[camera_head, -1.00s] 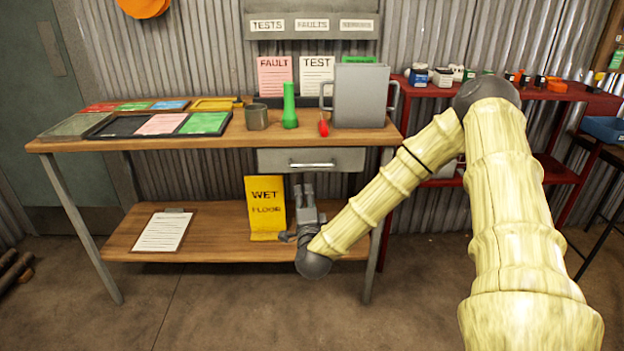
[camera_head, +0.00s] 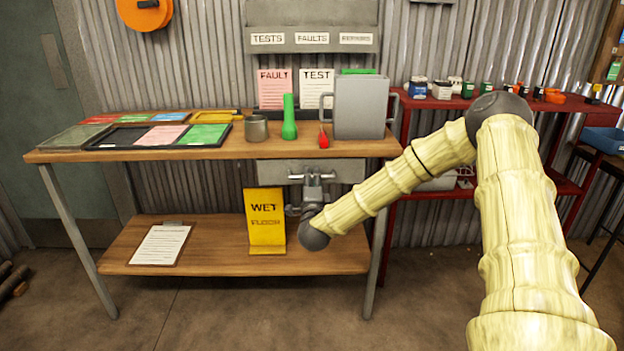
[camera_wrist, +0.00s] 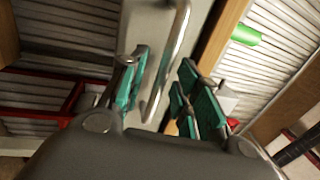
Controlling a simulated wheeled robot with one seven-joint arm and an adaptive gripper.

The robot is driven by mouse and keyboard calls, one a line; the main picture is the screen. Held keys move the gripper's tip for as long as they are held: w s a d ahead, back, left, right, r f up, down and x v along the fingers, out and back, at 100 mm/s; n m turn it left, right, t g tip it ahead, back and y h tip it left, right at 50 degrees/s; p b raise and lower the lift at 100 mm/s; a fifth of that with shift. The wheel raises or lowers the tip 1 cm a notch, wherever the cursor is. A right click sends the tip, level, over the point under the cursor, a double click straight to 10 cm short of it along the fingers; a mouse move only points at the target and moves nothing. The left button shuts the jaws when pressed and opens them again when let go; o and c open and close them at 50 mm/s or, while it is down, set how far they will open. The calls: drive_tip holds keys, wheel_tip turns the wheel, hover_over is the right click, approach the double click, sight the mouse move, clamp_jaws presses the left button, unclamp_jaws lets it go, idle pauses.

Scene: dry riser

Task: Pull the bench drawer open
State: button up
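The bench drawer (camera_head: 345,171) is a grey front under the right part of the wooden bench top, and it looks shut. Its metal bar handle (camera_wrist: 177,45) crosses the wrist view between my fingers, nearer the left pair. The drawer front also fills the upper middle of that view (camera_wrist: 147,25). My gripper (camera_head: 312,178) is in front of the handle in the head view and covers part of it. In the wrist view my gripper (camera_wrist: 163,85) is open, with green-padded fingers on either side of the bar. I cannot tell whether they touch it.
A yellow wet floor sign (camera_head: 266,218) stands on the lower shelf (camera_head: 215,260), just left of my wrist. A clipboard (camera_head: 160,245) lies on that shelf. The bench top (camera_head: 225,152) holds a mug, green torch and grey box. A red shelf unit (camera_head: 430,210) stands right.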

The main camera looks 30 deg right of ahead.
drive_tip(key=shift+w+d, duration=0.25)
drive_tip(key=shift+w, duration=0.15)
drive_tip(key=shift+r, duration=0.1)
clamp_jaws()
